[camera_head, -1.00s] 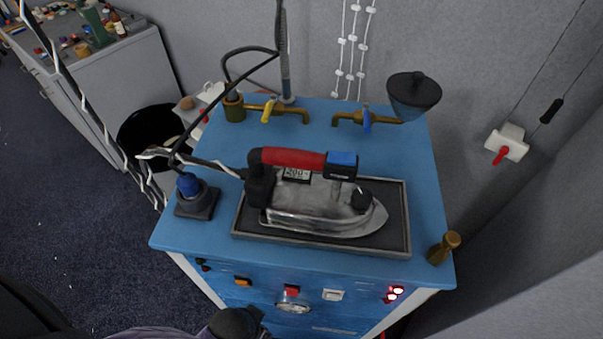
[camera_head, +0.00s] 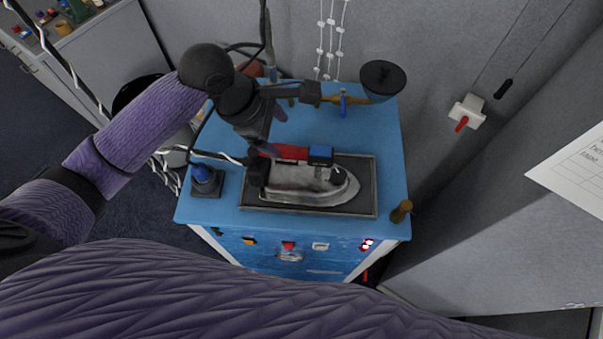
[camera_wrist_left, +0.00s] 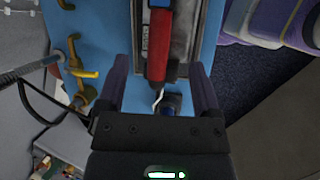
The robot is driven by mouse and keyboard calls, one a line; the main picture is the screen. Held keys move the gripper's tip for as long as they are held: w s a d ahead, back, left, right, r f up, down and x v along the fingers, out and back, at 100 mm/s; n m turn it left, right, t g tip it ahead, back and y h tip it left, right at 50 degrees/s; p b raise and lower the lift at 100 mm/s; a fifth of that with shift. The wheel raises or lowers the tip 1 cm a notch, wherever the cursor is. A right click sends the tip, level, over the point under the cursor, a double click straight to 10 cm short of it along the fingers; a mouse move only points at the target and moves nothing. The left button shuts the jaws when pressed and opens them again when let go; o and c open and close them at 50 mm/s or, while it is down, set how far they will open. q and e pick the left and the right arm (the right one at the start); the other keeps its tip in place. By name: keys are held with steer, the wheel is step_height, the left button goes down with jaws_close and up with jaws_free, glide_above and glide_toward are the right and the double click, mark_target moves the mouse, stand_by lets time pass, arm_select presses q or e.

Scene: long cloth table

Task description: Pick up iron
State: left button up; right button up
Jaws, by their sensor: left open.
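The iron (camera_head: 305,183) has a silver body and a red handle with a blue front end. It rests flat on a dark rectangular pad (camera_head: 364,200) on the blue cabinet, its tip to the right. My left gripper (camera_head: 273,130) is open above the back part of the handle and partly covers it in the head view. In the left wrist view, the red handle (camera_wrist_left: 158,60) shows between the two spread fingers of the gripper (camera_wrist_left: 158,76), with a gap on each side. I cannot tell whether the fingers are level with the handle. My right gripper is out of view.
A blue-knobbed black fixture (camera_head: 206,180) stands left of the pad. The iron's cord (camera_head: 215,155) runs left. Taps and a dark funnel (camera_head: 382,78) line the cabinet's back; a brass post (camera_head: 401,211) stands at its front right corner. A grey wall rises behind.

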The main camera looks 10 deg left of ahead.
mark_target(293, 149)
arm_select(q)
steer(key=x, duration=0.5)
steer(key=b+x, duration=0.1)
steer(key=x, duration=0.3)
steer(key=shift+a+f, duration=0.1)
steer(key=shift+f, duration=0.4)
jaws_close()
steer(key=shift+w+r, duration=0.1)
steer(key=shift+r, duration=0.05)
